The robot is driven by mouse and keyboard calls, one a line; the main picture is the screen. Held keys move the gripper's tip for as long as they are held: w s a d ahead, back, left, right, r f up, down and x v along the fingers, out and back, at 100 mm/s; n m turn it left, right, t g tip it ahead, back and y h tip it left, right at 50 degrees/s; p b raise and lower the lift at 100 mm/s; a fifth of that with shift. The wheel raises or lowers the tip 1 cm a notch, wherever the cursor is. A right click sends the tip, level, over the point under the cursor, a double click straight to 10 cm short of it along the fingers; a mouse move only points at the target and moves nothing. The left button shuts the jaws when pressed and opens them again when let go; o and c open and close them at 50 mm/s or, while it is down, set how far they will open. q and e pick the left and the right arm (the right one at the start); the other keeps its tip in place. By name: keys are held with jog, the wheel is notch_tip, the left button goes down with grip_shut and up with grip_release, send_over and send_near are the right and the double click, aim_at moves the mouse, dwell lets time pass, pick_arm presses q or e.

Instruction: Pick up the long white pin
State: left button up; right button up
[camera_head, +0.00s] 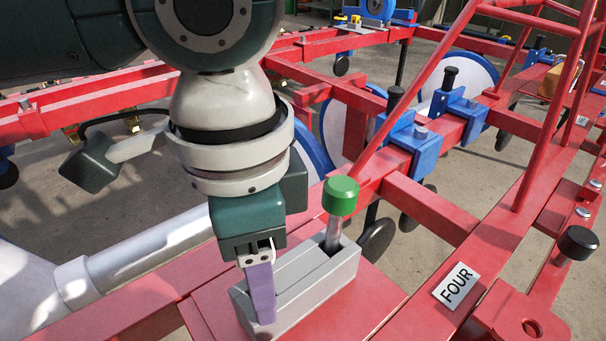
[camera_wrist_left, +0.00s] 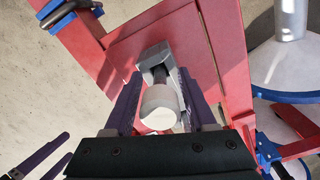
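A pin with a broad white round head (camera_wrist_left: 160,106) stands in a grey holder (camera_wrist_left: 157,58) in the left wrist view. My left gripper (camera_wrist_left: 161,76) has its purple fingers on both sides of this head. A gap shows on the left; contact on the right is unclear. In the head view my left gripper (camera_head: 264,318) points down at the near side of the grey holder (camera_head: 325,284), one finger showing. There the white pin is hidden behind it. My right gripper (camera_wrist_left: 67,145) shows at the lower left of the left wrist view, fingers apart and empty.
A green-capped pin (camera_head: 340,196) stands in the same holder, just right of my left gripper. The red frame (camera_head: 430,205) surrounds it, with a label reading FOUR (camera_head: 456,286). A black-capped pin (camera_head: 577,243) stands at the right. A silver tube (camera_head: 150,250) runs at the left.

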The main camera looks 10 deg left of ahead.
pick_arm(q)
grip_shut()
dwell(0.5)
